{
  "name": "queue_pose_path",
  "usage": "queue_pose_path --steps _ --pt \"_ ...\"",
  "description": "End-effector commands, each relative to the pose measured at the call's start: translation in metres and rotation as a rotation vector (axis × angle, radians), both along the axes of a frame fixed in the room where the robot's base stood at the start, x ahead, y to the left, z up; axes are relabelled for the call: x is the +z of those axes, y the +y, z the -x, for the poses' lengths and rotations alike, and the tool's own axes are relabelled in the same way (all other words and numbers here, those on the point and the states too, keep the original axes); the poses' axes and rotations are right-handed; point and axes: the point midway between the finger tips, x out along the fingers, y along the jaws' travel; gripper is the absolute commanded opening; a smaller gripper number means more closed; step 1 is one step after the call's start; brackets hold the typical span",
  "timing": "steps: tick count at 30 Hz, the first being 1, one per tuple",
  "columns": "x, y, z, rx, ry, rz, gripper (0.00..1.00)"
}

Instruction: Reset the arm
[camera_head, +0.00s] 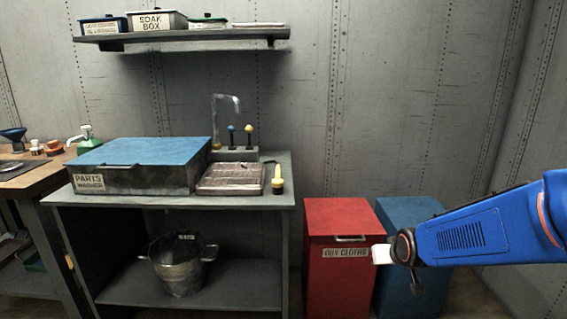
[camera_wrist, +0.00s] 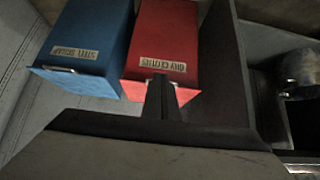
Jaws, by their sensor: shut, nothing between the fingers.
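My blue arm (camera_head: 480,235) reaches in from the right in the head view, with its end in front of the red and blue bins. In the wrist view my gripper (camera_wrist: 161,92) shows as dark fingers held together, shut and empty. In the head view my fingers cannot be made out clearly.
The red bin (camera_head: 340,285), labelled for oily cloths, and the blue bin (camera_head: 405,212) stand right of the grey sink bench (camera_head: 190,200). The bench bears a blue-lidded parts washer (camera_head: 145,151). A metal bucket (camera_head: 180,272) sits below. A shelf (camera_head: 190,35) hangs above.

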Motion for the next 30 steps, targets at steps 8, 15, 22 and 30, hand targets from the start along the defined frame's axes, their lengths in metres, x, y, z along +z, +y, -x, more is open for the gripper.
queue_pose_path --steps 8,15,22,30 --pt "0.035 0.001 0.074 0.000 0.092 0.001 0.00" --pt "0.056 0.001 0.144 0.001 0.177 0.000 0.00" --pt "0.069 0.002 0.215 0.002 0.259 0.000 0.00" --pt "0.073 0.002 0.271 0.003 0.325 -0.001 0.00"
